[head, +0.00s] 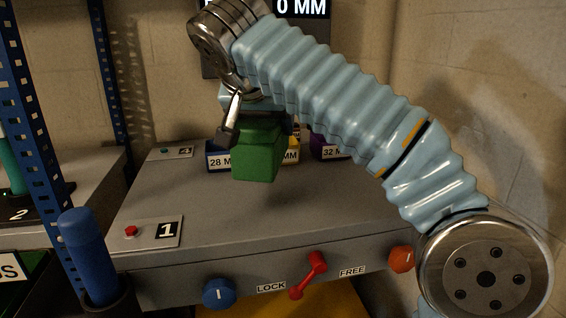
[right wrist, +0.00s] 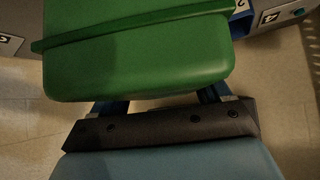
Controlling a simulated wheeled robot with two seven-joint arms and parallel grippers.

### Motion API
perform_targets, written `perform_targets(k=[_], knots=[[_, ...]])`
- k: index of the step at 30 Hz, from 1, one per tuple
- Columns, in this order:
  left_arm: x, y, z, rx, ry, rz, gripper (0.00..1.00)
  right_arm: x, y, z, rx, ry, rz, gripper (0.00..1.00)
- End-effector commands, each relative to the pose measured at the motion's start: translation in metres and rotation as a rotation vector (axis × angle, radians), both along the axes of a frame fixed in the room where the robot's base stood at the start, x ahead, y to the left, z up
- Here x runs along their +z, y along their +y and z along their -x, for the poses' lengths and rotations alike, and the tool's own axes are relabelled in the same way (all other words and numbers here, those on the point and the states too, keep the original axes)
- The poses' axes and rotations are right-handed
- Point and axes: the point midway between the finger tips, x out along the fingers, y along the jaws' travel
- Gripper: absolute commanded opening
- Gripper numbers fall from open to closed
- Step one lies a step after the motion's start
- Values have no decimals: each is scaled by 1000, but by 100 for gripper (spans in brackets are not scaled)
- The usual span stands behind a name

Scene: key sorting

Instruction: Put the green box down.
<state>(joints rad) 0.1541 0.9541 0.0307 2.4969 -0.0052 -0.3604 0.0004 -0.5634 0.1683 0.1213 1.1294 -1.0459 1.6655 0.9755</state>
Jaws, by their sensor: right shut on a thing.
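The green box (head: 257,155) hangs in my right gripper (head: 260,118), above the grey bench top. My right arm reaches in from the right and bends down to it. The right gripper is shut on the box's upper part; the far finger is mostly hidden. In the right wrist view the green box (right wrist: 140,55) fills the upper middle, close to the dark gripper body. From the head view I cannot tell how high its underside is above the bench. My left gripper is not in view.
Behind the box stand a blue bin (head: 218,158) marked 28, a partly hidden yellow bin (head: 291,152) and a purple bin (head: 328,146) marked 32. The grey bench top (head: 290,210) is clear in front. Plate 1 (head: 165,232) has a red button. A blue cylinder (head: 85,250) stands front left.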

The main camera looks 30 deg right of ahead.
Motion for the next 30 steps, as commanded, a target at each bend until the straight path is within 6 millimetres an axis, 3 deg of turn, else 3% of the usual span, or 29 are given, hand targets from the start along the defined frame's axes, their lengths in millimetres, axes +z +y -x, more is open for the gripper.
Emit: perform_targets(k=[1,3,12,17,24,25,28,30], knots=[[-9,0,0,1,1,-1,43,-14,-9,0,-4,0,1,0],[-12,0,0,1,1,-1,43,-23,-18,-1,-3,-1,1,0],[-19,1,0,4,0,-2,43,-50,-37,-4,-1,-2,1,0],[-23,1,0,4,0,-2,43,-71,-35,-3,1,-1,2,0],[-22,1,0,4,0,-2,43,-74,-35,-4,-1,2,-1,0],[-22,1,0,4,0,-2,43,-75,-35,-4,-1,4,-1,81],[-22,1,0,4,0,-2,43,-75,-35,-4,-1,4,0,96],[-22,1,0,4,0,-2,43,-74,-35,-4,0,2,0,100]])
